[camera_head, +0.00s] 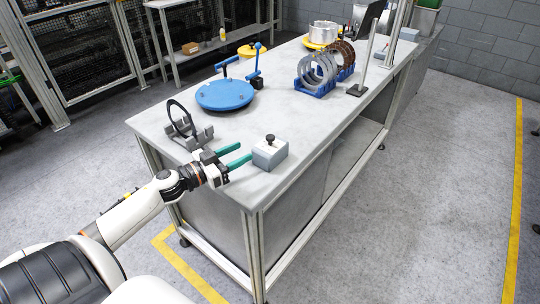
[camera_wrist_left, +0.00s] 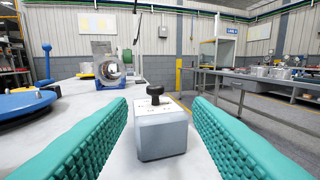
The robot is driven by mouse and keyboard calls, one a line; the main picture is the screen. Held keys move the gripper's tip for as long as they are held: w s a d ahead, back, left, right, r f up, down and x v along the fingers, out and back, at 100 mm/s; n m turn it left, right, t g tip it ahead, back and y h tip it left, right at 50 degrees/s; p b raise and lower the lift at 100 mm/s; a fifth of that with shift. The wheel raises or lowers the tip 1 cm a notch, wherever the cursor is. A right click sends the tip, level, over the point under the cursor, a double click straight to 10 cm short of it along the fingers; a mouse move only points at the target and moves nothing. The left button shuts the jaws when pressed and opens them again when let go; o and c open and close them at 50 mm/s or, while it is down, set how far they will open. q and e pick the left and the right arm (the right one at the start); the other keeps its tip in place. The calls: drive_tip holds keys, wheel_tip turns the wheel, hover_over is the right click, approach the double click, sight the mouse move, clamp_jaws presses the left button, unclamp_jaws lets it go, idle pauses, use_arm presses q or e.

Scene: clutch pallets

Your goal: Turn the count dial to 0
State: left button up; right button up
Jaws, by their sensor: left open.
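The count dial is a black knob (camera_head: 270,138) on top of a small grey box (camera_head: 269,155) near the front corner of the table. In the left wrist view the knob (camera_wrist_left: 155,92) stands upright on the box (camera_wrist_left: 161,135), straight ahead between my fingers. My left gripper (camera_head: 237,154) is open, its two green fingers pointing at the box from the left. The fingers appear apart from the knob, with nothing between them. Markings on the box top are too small to read. My right gripper is not in view.
On the table (camera_head: 190,92) are a dark ring on a grey stand (camera_head: 181,120), a blue round plate with a handle (camera_head: 225,94), and a blue rack of metal rings (camera_head: 317,88). A thin post (camera_head: 368,55) stands at the right edge. The tabletop behind the box is clear.

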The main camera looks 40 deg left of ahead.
sight(267, 138)
use_arm(q)
drive_tip(key=shift+w+a, duration=0.1)
drive_tip(key=w, duration=0.3)
drive_tip(key=shift+p, duration=0.3)
drive_tip(key=x, duration=0.7)
drive_tip(key=shift+w+d+p, duration=0.1)
drive_tip(key=shift+d+p, duration=0.15)
drive_tip(key=shift+p, duration=0.1)
drive_tip(key=shift+x, duration=0.75)
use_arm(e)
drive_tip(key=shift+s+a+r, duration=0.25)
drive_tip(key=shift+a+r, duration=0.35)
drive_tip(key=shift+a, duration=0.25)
use_arm(q)
drive_tip(key=shift+c, duration=0.5)
drive_tip(key=c, duration=0.9)
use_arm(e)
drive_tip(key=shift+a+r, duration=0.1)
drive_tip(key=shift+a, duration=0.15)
